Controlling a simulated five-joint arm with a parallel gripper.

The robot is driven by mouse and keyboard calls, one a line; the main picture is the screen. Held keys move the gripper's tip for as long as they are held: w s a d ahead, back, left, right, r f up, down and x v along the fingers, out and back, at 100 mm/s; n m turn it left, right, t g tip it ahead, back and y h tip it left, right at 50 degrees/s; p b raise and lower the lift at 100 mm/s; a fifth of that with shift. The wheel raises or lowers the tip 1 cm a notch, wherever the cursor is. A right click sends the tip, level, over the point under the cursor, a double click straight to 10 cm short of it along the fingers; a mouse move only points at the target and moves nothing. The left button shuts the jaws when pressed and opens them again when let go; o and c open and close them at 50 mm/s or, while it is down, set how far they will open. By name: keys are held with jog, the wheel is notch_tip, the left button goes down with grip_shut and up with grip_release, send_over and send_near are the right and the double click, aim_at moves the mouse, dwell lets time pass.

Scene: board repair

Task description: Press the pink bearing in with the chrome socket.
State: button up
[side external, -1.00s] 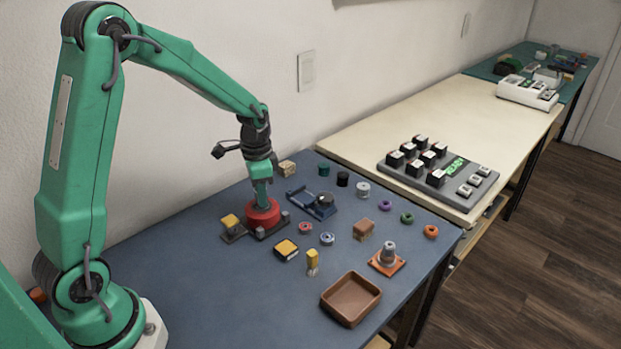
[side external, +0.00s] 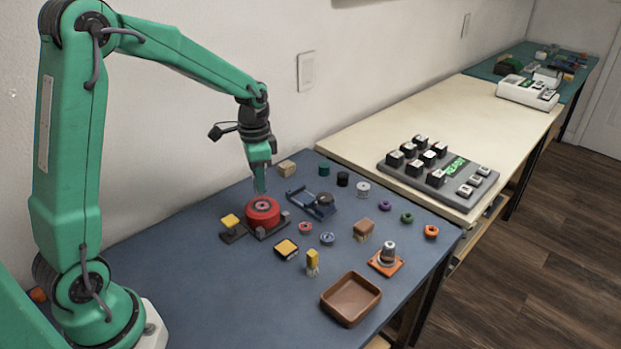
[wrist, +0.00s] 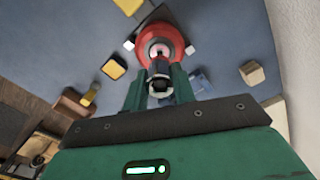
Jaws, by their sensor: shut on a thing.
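The red round housing (side external: 263,212) sits in a dark holder on the blue table; it also shows in the wrist view (wrist: 176,33). A pale pinkish ring (side external: 262,205), seemingly the pink bearing, lies in its central bore; how deep it sits I cannot tell. My gripper (side external: 259,185) is above the housing and slightly behind it, apart from it. In the wrist view my gripper (wrist: 158,88) is shut on a small shiny cylinder with a dark open end, apparently the chrome socket (wrist: 160,70). Its far side is hidden by the fingers.
A yellow-topped block (side external: 230,221) stands close left of the housing, and a blue fixture (side external: 312,201) behind right. Small red (side external: 305,228) and blue (side external: 327,239) rings lie in front right. A brown tray (side external: 351,298) is at the front.

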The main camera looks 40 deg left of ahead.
jog(key=shift+r, duration=1.3)
jog(key=shift+d, duration=0.1)
